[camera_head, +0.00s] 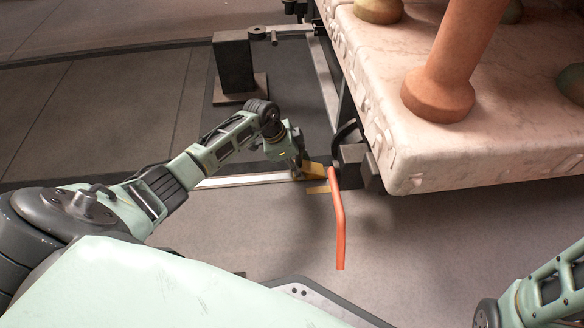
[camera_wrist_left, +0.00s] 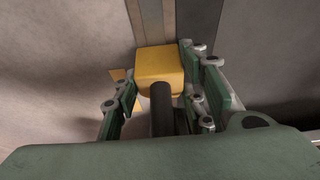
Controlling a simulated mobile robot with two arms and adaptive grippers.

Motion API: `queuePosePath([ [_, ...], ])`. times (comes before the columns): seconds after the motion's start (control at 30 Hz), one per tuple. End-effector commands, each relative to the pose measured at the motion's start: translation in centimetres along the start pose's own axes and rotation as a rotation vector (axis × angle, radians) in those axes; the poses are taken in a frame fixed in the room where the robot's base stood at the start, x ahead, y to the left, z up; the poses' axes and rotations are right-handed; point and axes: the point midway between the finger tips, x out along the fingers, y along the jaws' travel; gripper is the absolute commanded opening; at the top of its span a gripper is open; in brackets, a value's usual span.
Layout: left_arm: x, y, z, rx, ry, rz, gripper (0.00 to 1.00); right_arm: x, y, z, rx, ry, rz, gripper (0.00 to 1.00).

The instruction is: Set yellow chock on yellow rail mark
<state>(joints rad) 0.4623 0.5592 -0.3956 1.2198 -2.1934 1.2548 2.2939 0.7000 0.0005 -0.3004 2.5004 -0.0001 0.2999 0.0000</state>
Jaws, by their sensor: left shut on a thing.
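The yellow chock (camera_head: 313,170) is low beside the rail's end, under my left gripper (camera_head: 301,164). In the left wrist view the chock (camera_wrist_left: 160,66) is a yellow block with a dark upright handle, and my left gripper (camera_wrist_left: 160,108) is shut on that handle. The yellow rail mark (camera_head: 318,190) shows just below the chock in the head view. A bit of it shows left of the chock in the wrist view (camera_wrist_left: 118,74). I cannot tell whether the chock touches the floor or rail. My right gripper is out of frame.
A pale rail (camera_head: 240,181) runs across the floor. A rack car with a pale slab deck (camera_head: 420,165) carrying clay pieces fills the upper right. A dark post (camera_head: 235,65) stands behind. The front floor is clear.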

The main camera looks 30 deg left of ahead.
Motion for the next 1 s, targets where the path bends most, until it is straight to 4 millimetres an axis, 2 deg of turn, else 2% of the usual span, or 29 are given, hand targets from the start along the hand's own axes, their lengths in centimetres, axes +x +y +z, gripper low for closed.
queuePosePath([
  [0.27,0.7,0.0,-1.6,0.007,0.004,0.001,0.03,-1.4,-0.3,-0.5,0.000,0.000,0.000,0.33],
  [1.0,2.2,0.0,-5.7,0.004,0.003,0.002,0.03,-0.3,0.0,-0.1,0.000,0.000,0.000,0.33],
])
